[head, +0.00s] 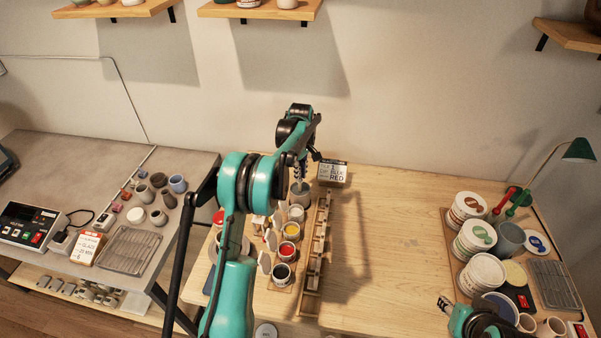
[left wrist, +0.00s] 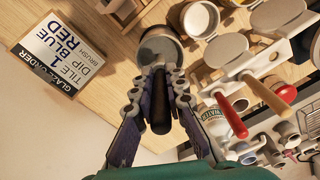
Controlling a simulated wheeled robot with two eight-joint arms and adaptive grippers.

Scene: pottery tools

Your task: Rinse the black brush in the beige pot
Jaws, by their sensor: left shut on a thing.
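My left gripper (head: 299,178) points down over a grey-beige pot (head: 300,193) at the back of the wooden table. In the left wrist view, the left gripper (left wrist: 158,72) is shut on the black brush (left wrist: 160,108), with the handle end toward the camera. The pot (left wrist: 160,42) lies just beyond the fingertips, its rim round and its inside grey. The brush's lower end is hidden between the fingers, so I cannot tell how deep it sits. My right gripper (head: 446,303) is at the lower right, too small to read.
An order sign (head: 333,173) stands right of the pot. Glaze cups (head: 289,231) and a wooden rack (head: 316,245) stand in front. The table's middle right is clear.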

